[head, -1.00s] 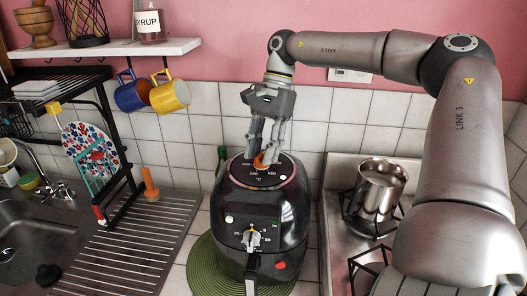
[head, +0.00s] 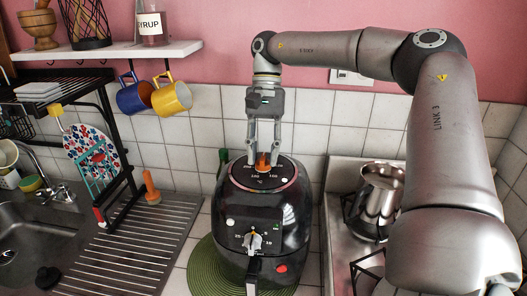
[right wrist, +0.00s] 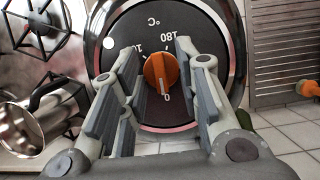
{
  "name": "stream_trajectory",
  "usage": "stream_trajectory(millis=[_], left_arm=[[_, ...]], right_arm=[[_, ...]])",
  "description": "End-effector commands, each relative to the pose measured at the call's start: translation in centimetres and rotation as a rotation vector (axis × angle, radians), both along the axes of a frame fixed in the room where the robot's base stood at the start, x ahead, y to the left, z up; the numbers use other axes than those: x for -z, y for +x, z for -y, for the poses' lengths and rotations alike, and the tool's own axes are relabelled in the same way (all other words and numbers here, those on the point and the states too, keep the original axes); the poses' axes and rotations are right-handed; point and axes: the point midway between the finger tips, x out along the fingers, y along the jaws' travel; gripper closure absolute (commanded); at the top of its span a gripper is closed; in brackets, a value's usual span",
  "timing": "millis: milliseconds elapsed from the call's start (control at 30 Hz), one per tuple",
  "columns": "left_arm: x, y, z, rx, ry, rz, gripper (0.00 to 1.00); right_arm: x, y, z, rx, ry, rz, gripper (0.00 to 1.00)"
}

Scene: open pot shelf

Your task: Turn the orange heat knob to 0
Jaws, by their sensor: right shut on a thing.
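The orange heat knob (head: 263,160) sits on the round black top dial of a dark air fryer (head: 262,215). My right gripper (head: 263,163) reaches down from above, with its fingers on either side of the knob, shut on it. In the right wrist view the knob (right wrist: 160,72) stands between the two fingers, and its white line points toward the bottom of the picture, near a "0" print. A "180" and a "°C" show on the far side of the dial; other numbers are partly hidden by the fingers. My left gripper is not in view.
The fryer stands on a green round mat (head: 204,262). A steel pot (head: 378,200) stands on the stove to the right. The ribbed drainboard (head: 140,245) and dish rack are to the left. Blue (head: 133,97) and yellow (head: 171,97) mugs hang under the shelf.

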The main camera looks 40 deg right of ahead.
Motion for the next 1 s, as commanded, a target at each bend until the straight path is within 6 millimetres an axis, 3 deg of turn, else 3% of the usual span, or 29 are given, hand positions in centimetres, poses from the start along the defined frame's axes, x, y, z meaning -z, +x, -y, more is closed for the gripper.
stream_trajectory(millis=[233,267,300,667,1000], left_arm=[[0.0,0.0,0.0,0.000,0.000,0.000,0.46],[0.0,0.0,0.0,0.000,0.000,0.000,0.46],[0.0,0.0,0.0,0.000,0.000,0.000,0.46],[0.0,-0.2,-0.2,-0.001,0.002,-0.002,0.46],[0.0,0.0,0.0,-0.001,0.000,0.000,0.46]], right_arm=[[-0.1,0.0,0.0,-0.001,0.001,0.003,0.93],[-0.1,0.0,0.0,0.000,0.001,0.002,0.68],[-0.1,0.0,0.0,0.000,0.001,0.002,0.64],[-0.3,0.1,0.1,0.002,0.000,0.002,0.64],[-5.2,1.5,1.6,0.003,-0.002,0.004,0.64]])
